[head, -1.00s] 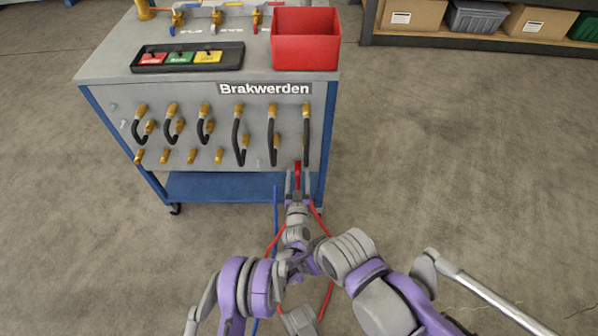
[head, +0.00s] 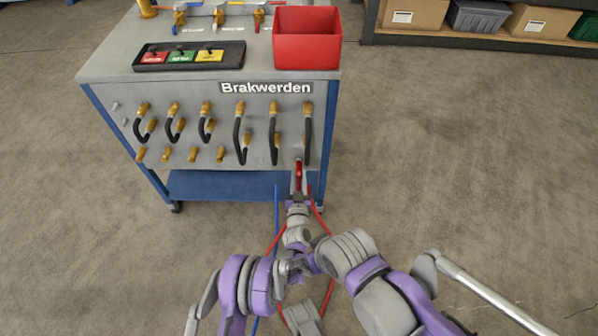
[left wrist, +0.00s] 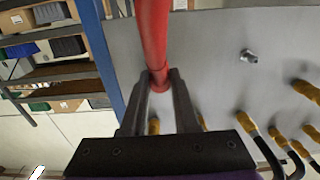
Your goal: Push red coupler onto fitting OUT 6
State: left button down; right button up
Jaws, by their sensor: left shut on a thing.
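The red coupler (head: 298,172) is held upright in my left gripper (head: 298,182), near the lower right of the panel front. In the left wrist view my left gripper (left wrist: 161,78) has its two dark fingers closed on either side of the red coupler (left wrist: 152,40). No brass fitting shows at the coupler's end, so I cannot tell whether it touches one. The fitting labels are too small to read, and OUT 6 cannot be picked out. My right gripper cannot be made out.
The grey panel cart (head: 200,93) carries brass fittings and black looped hoses (head: 237,138) on its front. A red bin (head: 306,52) and a dark tray (head: 188,68) stand on top. Red hose (head: 318,222) and blue hose (head: 276,205) hang below.

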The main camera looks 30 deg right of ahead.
pick_arm(q)
jog(key=shift+p+v, duration=0.7)
jog(key=shift+v, duration=1.45)
jog(key=shift+v, duration=0.85)
jog(key=shift+p+v, duration=0.45)
jog(key=shift+v, duration=1.75)
